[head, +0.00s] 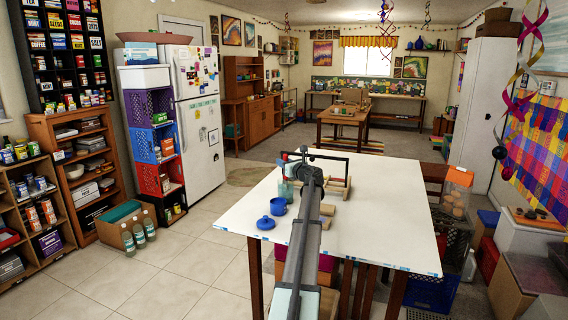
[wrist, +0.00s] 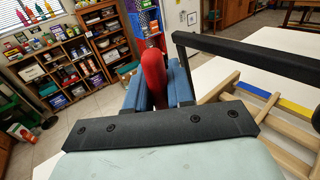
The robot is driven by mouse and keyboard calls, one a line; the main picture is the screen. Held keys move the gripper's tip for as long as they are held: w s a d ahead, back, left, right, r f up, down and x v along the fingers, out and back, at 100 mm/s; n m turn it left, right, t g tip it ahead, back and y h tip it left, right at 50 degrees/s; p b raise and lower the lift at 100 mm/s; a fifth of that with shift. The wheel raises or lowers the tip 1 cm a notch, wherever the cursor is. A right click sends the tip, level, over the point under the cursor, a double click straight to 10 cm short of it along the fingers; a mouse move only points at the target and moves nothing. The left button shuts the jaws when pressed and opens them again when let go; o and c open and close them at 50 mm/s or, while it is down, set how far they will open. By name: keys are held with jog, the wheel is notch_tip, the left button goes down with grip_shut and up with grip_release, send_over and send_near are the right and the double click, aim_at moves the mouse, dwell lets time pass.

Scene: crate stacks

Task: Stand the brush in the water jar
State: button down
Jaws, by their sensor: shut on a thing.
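My gripper (wrist: 156,84) has its blue fingers closed around a red handle, which I take to be the brush (wrist: 154,72). In the head view my gripper (head: 304,160) is over the left part of the white table, and the brush is too small to make out there. I cannot see the jar in the wrist view.
The table's (head: 385,210) right half is clear.

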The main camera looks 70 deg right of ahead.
jog(key=shift+f, duration=0.75)
jog(key=c, duration=0.9)
grip_release()
jog(key=shift+r, duration=0.1)
notch_tip(320, 180, up, 9)
dwell(1.5)
dwell(0.8)
